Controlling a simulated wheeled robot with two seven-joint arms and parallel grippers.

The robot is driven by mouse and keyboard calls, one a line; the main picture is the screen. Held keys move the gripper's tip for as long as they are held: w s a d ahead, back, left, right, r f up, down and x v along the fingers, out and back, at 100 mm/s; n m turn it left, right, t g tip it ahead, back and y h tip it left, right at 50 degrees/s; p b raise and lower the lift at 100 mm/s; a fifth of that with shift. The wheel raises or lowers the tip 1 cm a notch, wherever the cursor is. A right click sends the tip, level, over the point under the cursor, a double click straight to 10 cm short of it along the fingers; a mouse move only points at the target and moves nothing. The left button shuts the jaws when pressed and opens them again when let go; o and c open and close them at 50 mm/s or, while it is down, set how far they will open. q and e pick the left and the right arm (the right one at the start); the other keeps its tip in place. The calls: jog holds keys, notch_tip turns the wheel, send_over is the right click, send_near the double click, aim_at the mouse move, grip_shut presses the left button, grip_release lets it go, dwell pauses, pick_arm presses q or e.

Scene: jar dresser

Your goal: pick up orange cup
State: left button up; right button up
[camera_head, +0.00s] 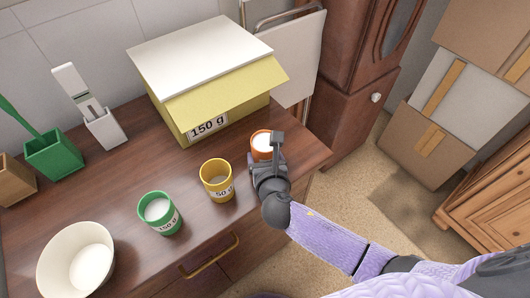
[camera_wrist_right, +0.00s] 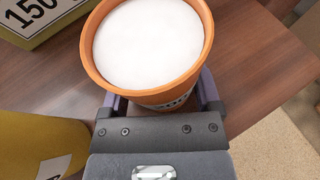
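The orange cup (camera_head: 262,142) stands upright near the right end of the dresser top, filled with something white. My right gripper (camera_head: 268,158) is at the cup's near side. In the wrist view my right gripper (camera_wrist_right: 160,102) has one finger on each side of the cup's lower body. The fingertips are hidden behind the cup, so I cannot tell whether they touch it. My left gripper is not in view.
A yellow cup (camera_head: 217,181) stands just left of the orange cup, and a green cup (camera_head: 160,213) farther left. A yellow box (camera_head: 215,109) labelled 150 g stands behind. A white bowl (camera_head: 49,262) is at the front left. The dresser's right edge (camera_head: 318,160) is close to the orange cup.

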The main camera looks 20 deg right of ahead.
grip_shut()
